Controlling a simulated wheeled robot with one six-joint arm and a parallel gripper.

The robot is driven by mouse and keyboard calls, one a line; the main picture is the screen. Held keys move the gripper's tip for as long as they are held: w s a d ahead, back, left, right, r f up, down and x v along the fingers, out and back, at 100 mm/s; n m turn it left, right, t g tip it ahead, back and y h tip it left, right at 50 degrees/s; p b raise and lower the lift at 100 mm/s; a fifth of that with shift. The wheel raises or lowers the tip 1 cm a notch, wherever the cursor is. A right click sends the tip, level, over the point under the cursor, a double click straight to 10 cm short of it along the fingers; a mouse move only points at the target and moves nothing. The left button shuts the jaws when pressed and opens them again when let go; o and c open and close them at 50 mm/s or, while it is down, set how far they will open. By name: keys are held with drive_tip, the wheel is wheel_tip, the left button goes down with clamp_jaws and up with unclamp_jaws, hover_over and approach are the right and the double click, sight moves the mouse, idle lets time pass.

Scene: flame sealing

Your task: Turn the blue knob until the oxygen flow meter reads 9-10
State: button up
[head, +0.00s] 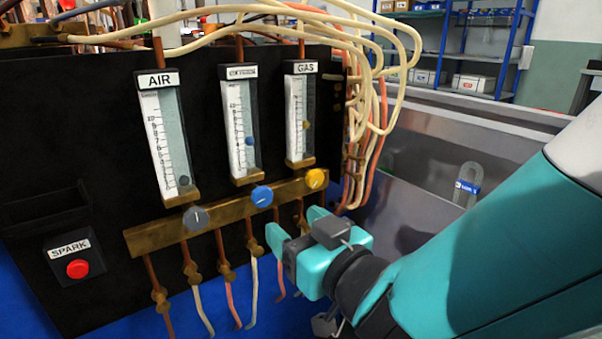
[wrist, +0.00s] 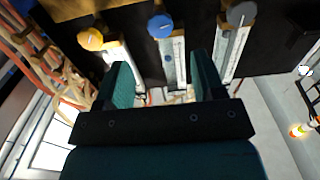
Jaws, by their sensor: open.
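The blue knob (head: 262,196) sits on the brass bar below the middle flow meter (head: 241,128), whose label is too small to read for certain. A blue float (head: 250,141) shows low in that meter's tube; its exact reading is not legible. My gripper (head: 290,226) is open and empty, below and to the right of the blue knob, not touching it. In the wrist view the blue knob (wrist: 161,27) is at the top middle, ahead of the open fingers (wrist: 166,80).
A grey knob (head: 196,218) under the AIR meter (head: 165,140) and a yellow knob (head: 317,178) under the GAS meter (head: 300,115) flank the blue one. A red SPARK button (head: 78,268) is at lower left. Cream and orange hoses (head: 370,110) hang at the panel's right edge.

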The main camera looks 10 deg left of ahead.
sight(264, 199)
drive_tip(key=p+x, duration=0.4)
drive_tip(key=x, duration=0.4)
drive_tip(key=shift+w+a, duration=0.3)
drive_tip(key=c, duration=0.9)
